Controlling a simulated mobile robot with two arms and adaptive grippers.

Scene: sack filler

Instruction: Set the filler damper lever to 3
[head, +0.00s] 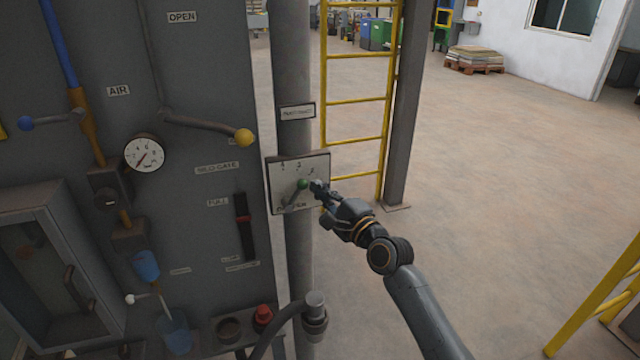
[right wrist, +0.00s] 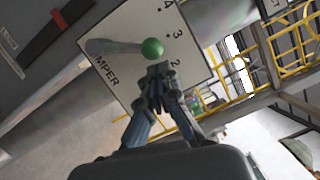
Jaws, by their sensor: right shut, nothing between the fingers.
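The damper plate (head: 275,197) is a pale panel on the grey pipe, with numbers along its top. Its lever (head: 293,194) tilts up and right to a green knob (head: 303,184). In the right wrist view the green knob (right wrist: 152,48) lies between the marks 3 and 2; its exact setting is unclear because it stands off the plate. My right gripper (head: 319,188) is shut and empty, just right of the knob. In the right wrist view its fingertips (right wrist: 158,70) are beside the knob on the 2 side; I cannot tell whether they touch. My left gripper is out of view.
A lever with a yellow knob (head: 245,138) juts out up and left of the plate. A hose fitting (head: 315,315) stands below. A yellow ladder (head: 357,98) and a grey post (head: 405,110) are behind. Open floor lies to the right.

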